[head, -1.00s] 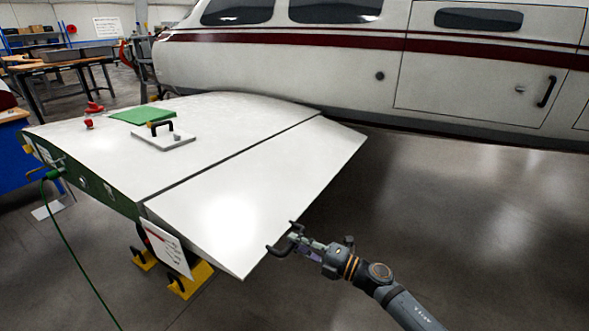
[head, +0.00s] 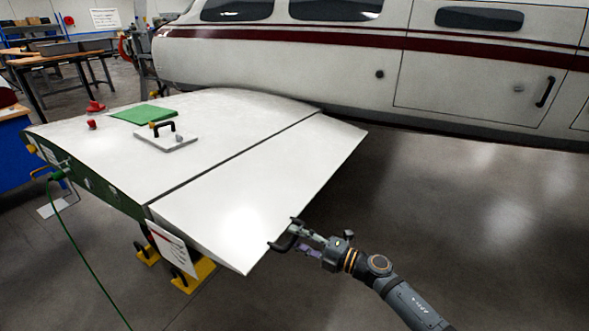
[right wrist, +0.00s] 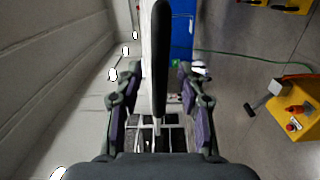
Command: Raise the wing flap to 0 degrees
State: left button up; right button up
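The white wing flap (head: 255,195) is the panel beyond the dark seam, hanging along the near edge of the white wing (head: 205,150). A black handle (head: 284,241) sits at the flap's outer edge, near its front corner. My right gripper (head: 304,238) is at that handle, coming from the lower right. In the right wrist view, the dark bar of the handle (right wrist: 160,50) runs between the two spread fingers, with visible gaps on both sides. Where the handle meets the palm is hard to tell. My left gripper is out of view.
A white placard (head: 170,248) hangs by the wing's end. Yellow blocks (head: 200,273) stand on the floor below. A green cord (head: 82,250) trails from the wing end. An aircraft fuselage (head: 300,75) stands behind. The floor at right is clear.

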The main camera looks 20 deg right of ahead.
jog(key=shift+o, duration=0.8)
jog(key=p+v, duration=0.3)
jog(key=v, duration=0.4)
jog(key=shift+d, duration=0.1)
